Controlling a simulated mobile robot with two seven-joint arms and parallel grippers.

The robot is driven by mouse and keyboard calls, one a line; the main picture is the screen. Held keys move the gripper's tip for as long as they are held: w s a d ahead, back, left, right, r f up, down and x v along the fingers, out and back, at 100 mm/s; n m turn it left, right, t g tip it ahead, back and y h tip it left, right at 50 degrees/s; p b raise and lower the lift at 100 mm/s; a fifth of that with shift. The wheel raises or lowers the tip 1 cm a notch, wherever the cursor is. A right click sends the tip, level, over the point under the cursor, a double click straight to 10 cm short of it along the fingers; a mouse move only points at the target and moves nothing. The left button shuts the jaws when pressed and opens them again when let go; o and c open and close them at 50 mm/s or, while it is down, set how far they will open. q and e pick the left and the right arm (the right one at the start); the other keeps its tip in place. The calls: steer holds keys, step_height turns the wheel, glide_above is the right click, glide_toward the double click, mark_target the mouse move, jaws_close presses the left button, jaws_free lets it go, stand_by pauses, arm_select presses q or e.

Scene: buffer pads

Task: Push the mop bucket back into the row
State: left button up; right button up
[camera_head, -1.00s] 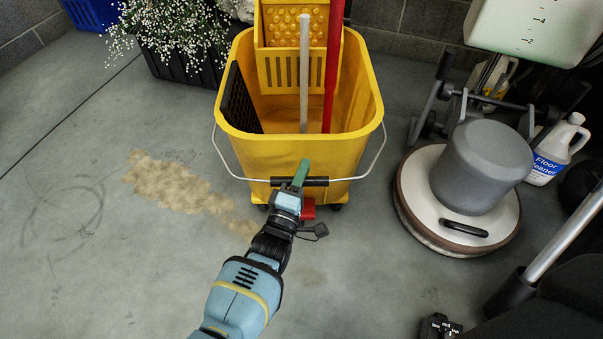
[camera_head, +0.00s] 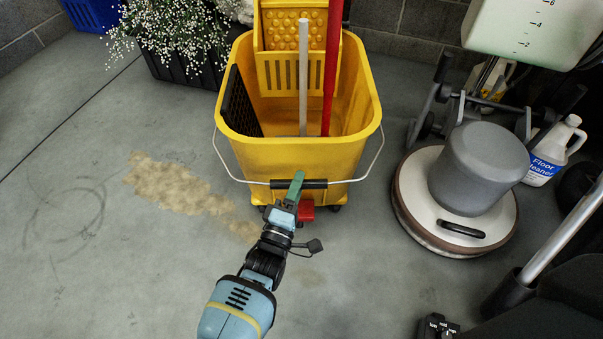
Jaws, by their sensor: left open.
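The yellow mop bucket (camera_head: 300,155) stands upright on the grey floor in the upper middle of the head view. A yellow wringer (camera_head: 291,50) sits at its back, and a pale handle and a red handle stand in it. Its wire bail with a black grip (camera_head: 298,184) hangs across the front. My left gripper (camera_head: 297,183) is open at the front of the bucket, its green finger overlapping the black grip. I cannot tell if it touches. A red part (camera_head: 306,211) shows low on the bucket's front. My right gripper is not in view.
A floor machine (camera_head: 458,195) stands close on the right, with a floor cleaner jug (camera_head: 552,150) behind it. A dark crate of white flowers (camera_head: 183,62) is at the back left. A brown stain (camera_head: 175,187) marks the open floor on the left.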

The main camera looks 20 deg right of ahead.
arm_select(q)
steer(key=shift+p+v, duration=0.8)
steer(key=shift+v, duration=1.35)
